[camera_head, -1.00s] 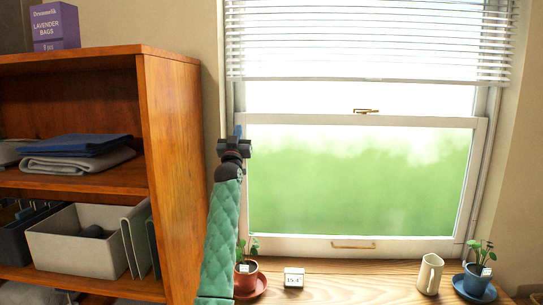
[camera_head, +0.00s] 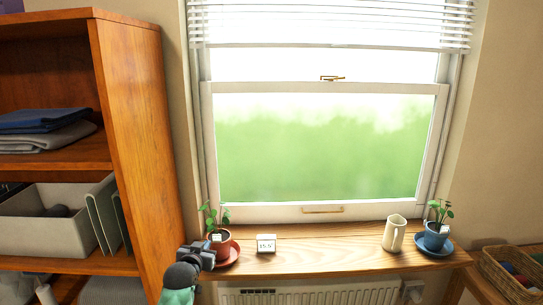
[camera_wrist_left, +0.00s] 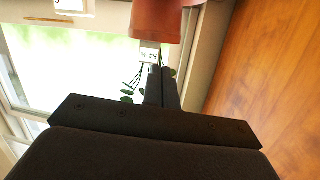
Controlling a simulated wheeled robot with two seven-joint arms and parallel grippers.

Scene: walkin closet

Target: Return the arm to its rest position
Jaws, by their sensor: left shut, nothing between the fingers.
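My left gripper (camera_head: 207,250) is low at the left end of the wooden window sill in the head view, in front of the red plant pot (camera_head: 220,240). Its green-sleeved arm comes up from the bottom edge. In the left wrist view the fingers (camera_wrist_left: 161,72) are closed together with nothing between them. The red pot (camera_wrist_left: 157,20) and its leaves show just beyond the fingertips; I cannot tell whether they touch. My right gripper is not in view.
A wooden shelf unit (camera_head: 140,140) stands close on the left. The sill (camera_head: 320,240) also holds a small white display (camera_head: 266,243), a cream jug (camera_head: 394,233) and a blue pot (camera_head: 436,237). A radiator (camera_head: 320,294) is below; a wicker basket (camera_head: 515,275) is at right.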

